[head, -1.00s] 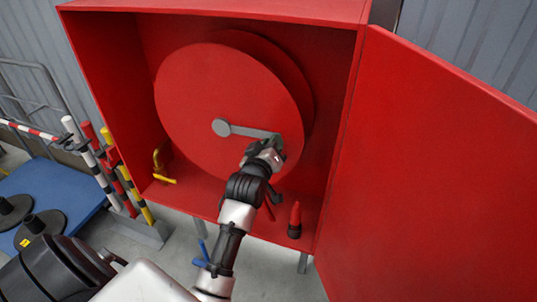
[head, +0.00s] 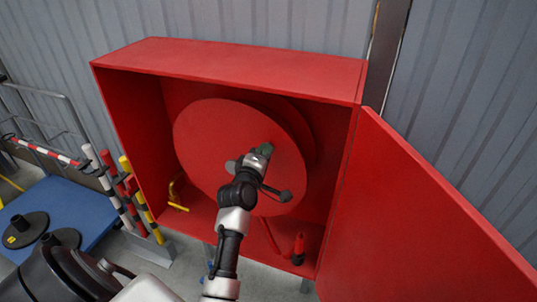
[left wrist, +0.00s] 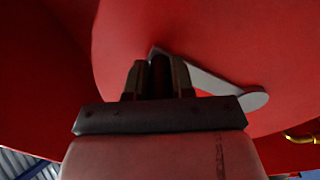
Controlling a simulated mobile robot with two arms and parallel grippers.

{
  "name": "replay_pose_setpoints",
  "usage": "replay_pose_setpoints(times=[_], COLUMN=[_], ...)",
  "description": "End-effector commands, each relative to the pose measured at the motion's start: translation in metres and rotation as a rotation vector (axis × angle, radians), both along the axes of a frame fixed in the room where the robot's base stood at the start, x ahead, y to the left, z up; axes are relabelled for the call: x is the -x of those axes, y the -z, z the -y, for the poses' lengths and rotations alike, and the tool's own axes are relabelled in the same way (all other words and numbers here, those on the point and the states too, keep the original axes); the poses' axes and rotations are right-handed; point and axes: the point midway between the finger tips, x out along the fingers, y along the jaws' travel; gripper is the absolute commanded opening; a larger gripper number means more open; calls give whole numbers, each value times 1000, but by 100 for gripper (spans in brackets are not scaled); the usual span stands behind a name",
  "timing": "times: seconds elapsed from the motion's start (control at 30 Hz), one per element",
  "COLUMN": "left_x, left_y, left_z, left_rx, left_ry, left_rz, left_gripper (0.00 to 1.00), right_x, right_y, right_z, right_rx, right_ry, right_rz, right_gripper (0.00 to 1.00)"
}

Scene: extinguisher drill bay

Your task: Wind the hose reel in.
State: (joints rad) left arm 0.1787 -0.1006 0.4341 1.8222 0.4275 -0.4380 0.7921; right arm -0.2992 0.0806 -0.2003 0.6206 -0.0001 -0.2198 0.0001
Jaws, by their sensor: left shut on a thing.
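The red hose reel (head: 215,135) is a large disc inside an open red cabinet. Its grey crank arm shows in the left wrist view (left wrist: 215,88), running from the round hub (left wrist: 256,100) to my fingers. In the head view my arm hides most of the crank; a bit of the hub (head: 230,166) shows. My left gripper (head: 264,149) is shut on the crank handle, above and right of the hub. A red nozzle (head: 298,246) with a dark base stands on the cabinet floor. My right gripper is out of view.
The cabinet door (head: 410,220) stands open on the right. A yellow valve (head: 177,195) is at the cabinet's lower left. Striped posts (head: 135,200) and a blue platform (head: 60,205) with dark bases stand to the left.

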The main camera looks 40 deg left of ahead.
Motion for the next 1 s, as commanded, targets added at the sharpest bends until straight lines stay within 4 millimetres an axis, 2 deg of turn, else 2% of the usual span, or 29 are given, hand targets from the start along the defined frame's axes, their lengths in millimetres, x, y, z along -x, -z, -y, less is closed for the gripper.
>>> replay_pose_setpoints(times=[0.57,0.6,0.73,1.0], left_x=[1,1,1,1], left_y=[-3,-3,-3,-3], left_z=[-4,-4,-4,-4], left_rx=[30,29,29,29], left_ry=[0,0,0,0], left_rz=[7,7,7,7], left_gripper=[0,28,48,48], right_x=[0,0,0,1], right_y=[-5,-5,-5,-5], right_z=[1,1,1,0], right_rx=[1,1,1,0], right_ry=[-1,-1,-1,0], right_rz=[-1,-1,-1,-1], right_gripper=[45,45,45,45])
